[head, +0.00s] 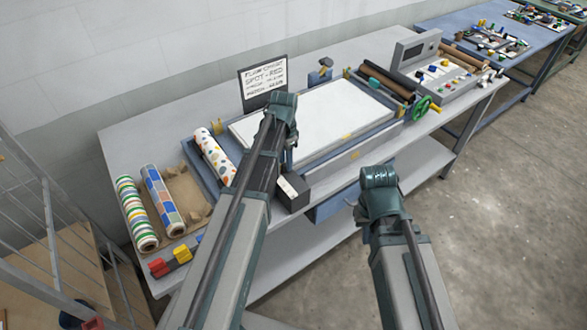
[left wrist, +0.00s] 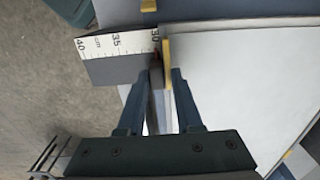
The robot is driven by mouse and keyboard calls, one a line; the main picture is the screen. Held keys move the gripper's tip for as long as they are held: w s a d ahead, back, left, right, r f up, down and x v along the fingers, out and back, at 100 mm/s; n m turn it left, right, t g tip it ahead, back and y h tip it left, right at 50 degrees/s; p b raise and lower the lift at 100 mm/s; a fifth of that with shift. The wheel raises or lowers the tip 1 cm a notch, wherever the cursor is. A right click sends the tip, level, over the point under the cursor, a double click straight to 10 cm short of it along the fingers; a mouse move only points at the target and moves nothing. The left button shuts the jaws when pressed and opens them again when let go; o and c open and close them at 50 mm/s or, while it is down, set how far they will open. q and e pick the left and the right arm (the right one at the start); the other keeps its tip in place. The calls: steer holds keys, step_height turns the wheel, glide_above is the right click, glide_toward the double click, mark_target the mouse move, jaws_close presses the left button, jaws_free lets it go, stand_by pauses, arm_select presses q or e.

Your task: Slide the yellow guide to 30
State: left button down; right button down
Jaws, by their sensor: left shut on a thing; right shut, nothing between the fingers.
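The yellow guide (left wrist: 167,50) shows as a narrow upright strip in the left wrist view, at the edge of the white sheet. Its left edge is right beside the 30 label of the white scale (left wrist: 117,42), which also reads 35 and 40 further left. My left gripper (left wrist: 157,78) is shut on a slim grey part just below the yellow strip, which appears to belong to the guide. In the head view my left gripper (head: 290,163) points down at the near-left bed edge, and the arm hides the guide. My right gripper (head: 352,203) is shut and empty, in front of the bench.
The dark scale block (head: 293,192) stands beside my left gripper. Patterned rolls (head: 162,200) lie at the left, and a sign (head: 263,83) stands behind. A green handwheel (head: 421,108) and control box (head: 440,80) are at the right. The floor (head: 500,220) at right is clear.

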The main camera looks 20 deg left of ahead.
arm_select(q)
steer(key=c, duration=0.7)
jaws_free()
steer(key=shift+r, duration=0.15)
step_height(320, 180, up, 14)
steer(key=p, duration=1.4)
steer(key=shift+f, duration=0.2)
steer(key=shift+f, duration=0.1)
steer(key=s+d+f+n+b, duration=0.1)
steer(key=s+d+f+b, duration=0.4)
steer(key=s, duration=0.1)
steer(key=s+d+f+n+b, duration=0.1)
steer(key=s+d+f+b, duration=0.5)
steer(key=s, duration=0.1)
steer(key=s+d+f+n+y+b, duration=0.1)
steer(key=s+d+f+b, duration=0.4)
steer(key=s+f+b, duration=0.1)
steer(key=shift+s+d+n, duration=0.35)
steer(key=shift+n, duration=0.05)
